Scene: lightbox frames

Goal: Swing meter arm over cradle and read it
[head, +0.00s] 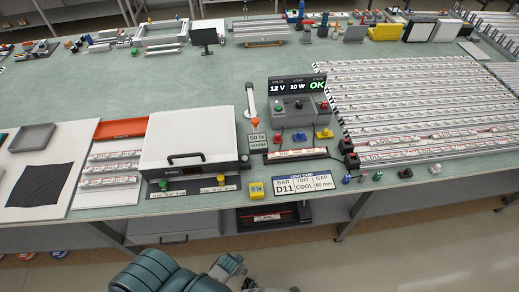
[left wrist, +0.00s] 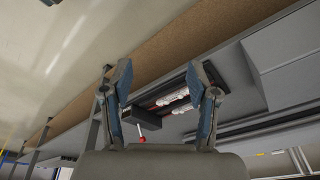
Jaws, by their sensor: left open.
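The meter arm (head: 250,104) is a slim white arm with an orange tip, on the bench left of the power box. A dark cradle (head: 332,153) at the bench front holds a red-and-white marked bar (head: 297,154). The arm's orange tip appears behind the cradle's left end, not over the bar. A small sign (head: 258,138) by the tip has text too small to read surely. My left gripper (head: 232,268) is low in front of the bench, apart from everything. In the left wrist view it (left wrist: 160,90) is open and empty. My right gripper is not clearly seen.
The power box (head: 298,104) shows 12 V, 10 W and OK. A card (head: 302,182) reads D11, COOL. A white lidded box (head: 190,140) stands left, racks of bars (head: 415,105) right. A dark tray (head: 266,216) lies under the bench, whose front edge is above my gripper.

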